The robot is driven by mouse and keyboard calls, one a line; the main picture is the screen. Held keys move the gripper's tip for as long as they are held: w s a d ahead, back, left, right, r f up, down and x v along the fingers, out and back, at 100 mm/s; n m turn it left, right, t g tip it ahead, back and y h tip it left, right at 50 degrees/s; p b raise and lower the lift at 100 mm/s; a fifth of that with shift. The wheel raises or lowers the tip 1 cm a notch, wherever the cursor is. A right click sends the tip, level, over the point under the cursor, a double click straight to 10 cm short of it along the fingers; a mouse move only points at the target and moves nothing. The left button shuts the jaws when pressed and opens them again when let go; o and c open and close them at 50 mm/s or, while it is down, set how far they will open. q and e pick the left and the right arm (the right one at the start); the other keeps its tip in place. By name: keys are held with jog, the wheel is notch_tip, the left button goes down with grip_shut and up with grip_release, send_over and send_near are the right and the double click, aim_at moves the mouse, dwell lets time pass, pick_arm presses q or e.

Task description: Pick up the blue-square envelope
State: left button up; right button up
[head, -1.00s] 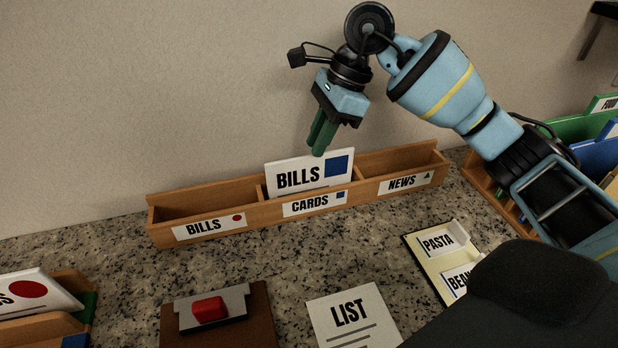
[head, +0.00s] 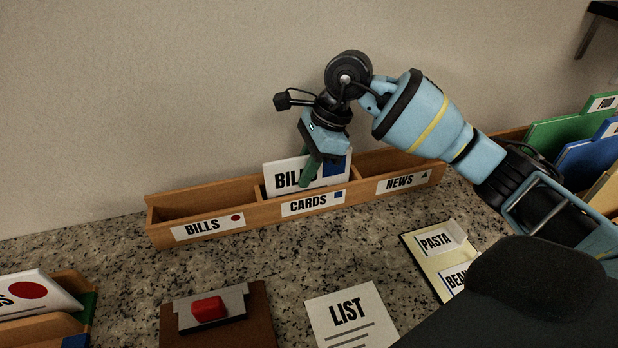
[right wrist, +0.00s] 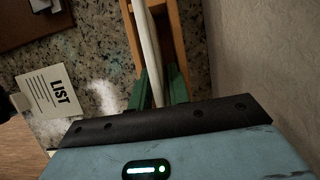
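The blue-square envelope (head: 283,178) is white, printed BILLS with a blue square. It stands upright in the middle compartment of the wooden sorter (head: 250,221), behind the CARDS label. My right gripper (head: 309,178) is over its top edge, with one green finger in front of it, covering part of the lettering. In the right wrist view the envelope (right wrist: 149,50) runs edge-on between the two green fingers (right wrist: 161,88), which look apart, with a gap on the right side. My left gripper is not in view.
The sorter's BILLS and NEWS compartments look empty. A LIST sheet (head: 349,318), a block with a red top (head: 209,309) and a PASTA card board (head: 437,243) lie in front. Another envelope with a red circle (head: 28,291) is at left. A wall stands close behind.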

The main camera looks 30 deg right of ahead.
jog(key=shift+f, duration=0.25)
dwell(0.4)
grip_shut()
